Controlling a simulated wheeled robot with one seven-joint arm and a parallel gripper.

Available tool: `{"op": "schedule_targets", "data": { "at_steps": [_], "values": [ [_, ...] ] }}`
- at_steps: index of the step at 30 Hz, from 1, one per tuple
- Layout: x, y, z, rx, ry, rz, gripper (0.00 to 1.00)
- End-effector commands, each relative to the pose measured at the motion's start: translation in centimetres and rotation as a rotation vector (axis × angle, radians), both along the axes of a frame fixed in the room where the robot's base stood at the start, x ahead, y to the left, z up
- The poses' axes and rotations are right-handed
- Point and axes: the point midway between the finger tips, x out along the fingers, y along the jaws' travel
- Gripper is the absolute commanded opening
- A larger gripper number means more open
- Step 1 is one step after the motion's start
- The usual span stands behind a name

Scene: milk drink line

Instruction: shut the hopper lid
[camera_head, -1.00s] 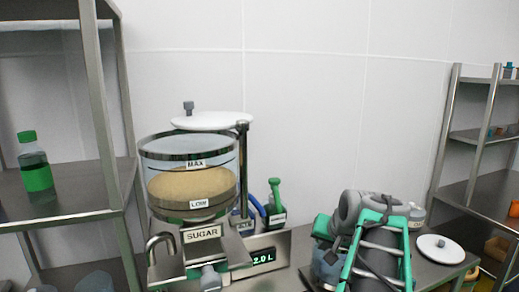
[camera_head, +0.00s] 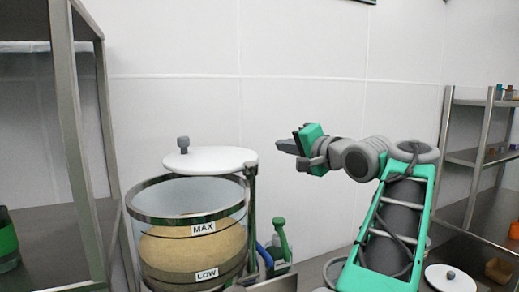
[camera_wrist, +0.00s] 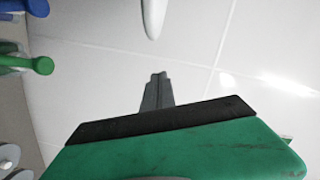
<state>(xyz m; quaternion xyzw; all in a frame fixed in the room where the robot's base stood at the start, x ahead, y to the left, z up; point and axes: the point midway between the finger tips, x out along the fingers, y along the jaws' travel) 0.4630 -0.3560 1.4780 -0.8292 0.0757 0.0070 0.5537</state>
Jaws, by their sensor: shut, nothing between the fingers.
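The hopper (camera_head: 190,195) is a clear drum with steel bands and MAX and LOW labels, holding tan sugar (camera_head: 190,250). Its round white lid (camera_head: 215,160) with a grey knob (camera_head: 183,144) sits raised above the back rim, beside a dark post (camera_head: 251,205) at the right. The hopper's mouth shows open below the lid. My gripper (camera_head: 280,146) is shut and empty, to the right of the lid, at about knob height in the picture and apart from it. In the wrist view my closed fingers (camera_wrist: 157,85) point toward a white rounded edge (camera_wrist: 152,18), probably the lid.
A steel shelf (camera_head: 75,120) stands at left, another (camera_head: 480,155) at right. A small white lid (camera_head: 450,280) lies at lower right.

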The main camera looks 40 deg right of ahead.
Motion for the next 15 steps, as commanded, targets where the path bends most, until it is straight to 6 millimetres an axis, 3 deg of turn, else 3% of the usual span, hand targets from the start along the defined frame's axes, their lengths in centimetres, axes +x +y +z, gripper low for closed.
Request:
{"op": "schedule_targets", "data": {
  "at_steps": [6,9,15],
  "values": [
    [5.0,-0.4,-0.2,0.001,0.001,0.006,0.00],
    [5.4,1.4,-1.2,-0.001,0.002,0.005,0.00],
    [6.0,2.9,-2.1,-0.002,0.002,0.003,0.00]
  ]
}}
